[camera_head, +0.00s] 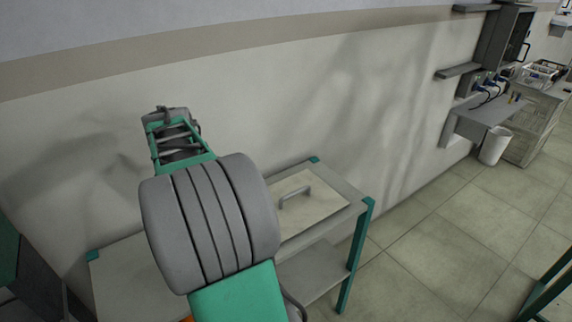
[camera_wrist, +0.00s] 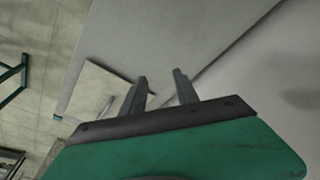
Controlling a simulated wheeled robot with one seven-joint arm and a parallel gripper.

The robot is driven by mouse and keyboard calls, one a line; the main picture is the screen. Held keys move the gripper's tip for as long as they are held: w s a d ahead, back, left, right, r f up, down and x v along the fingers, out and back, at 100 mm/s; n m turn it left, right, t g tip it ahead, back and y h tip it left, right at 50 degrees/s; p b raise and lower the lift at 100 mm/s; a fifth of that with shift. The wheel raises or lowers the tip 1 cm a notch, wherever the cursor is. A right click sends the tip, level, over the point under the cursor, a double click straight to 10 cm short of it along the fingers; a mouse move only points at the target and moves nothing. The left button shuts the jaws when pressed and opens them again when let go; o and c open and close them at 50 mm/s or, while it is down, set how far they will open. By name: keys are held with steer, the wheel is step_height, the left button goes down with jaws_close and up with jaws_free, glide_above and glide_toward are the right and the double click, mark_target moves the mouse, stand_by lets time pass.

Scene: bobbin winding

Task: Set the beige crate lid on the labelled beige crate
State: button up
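The beige lid (camera_head: 312,212), a flat panel with a grey bar handle, lies on the top of a grey table with green legs in the head view. Part of it is hidden behind my arm. The lid also shows in the wrist view (camera_wrist: 92,98), left of my fingers. My gripper (camera_wrist: 160,78) is open, with two dark fingers apart and nothing between them. It is above the table and to one side of the lid, not touching it. The fingertips cannot be made out in the head view. I cannot see the labelled beige crate in either view.
The grey table (camera_head: 345,192) stands against the wall and has a lower shelf. A white bin (camera_head: 495,146), a wall shelf and a wire rack stand far off at the right. A green frame (camera_head: 548,292) is at the lower right. The tiled floor between is clear.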

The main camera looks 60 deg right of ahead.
steer(key=s+d+f+m+g+p, duration=0.1)
steer(key=s+d+m, duration=0.2)
steer(key=d, duration=0.5)
steer(key=s+d+m, duration=0.3)
steer(key=d, duration=0.5)
steer(key=m+g+p, duration=0.1)
steer(key=m, duration=0.3)
glide_toward(294, 192)
steer(key=shift+d+r, duration=0.1)
steer(key=shift+d, duration=0.1)
steer(key=shift+s+d+f+m, duration=0.15)
steer(key=shift+f+m, duration=0.05)
steer(key=shift+m, duration=0.1)
steer(key=b+x, duration=0.2)
steer(key=x, duration=0.2)
steer(key=b+x, duration=0.3)
steer(key=x, duration=0.1)
steer(key=shift+f+b, duration=0.3)
steer(key=shift+f, duration=0.05)
jaws_close()
steer(key=shift+r, duration=0.1)
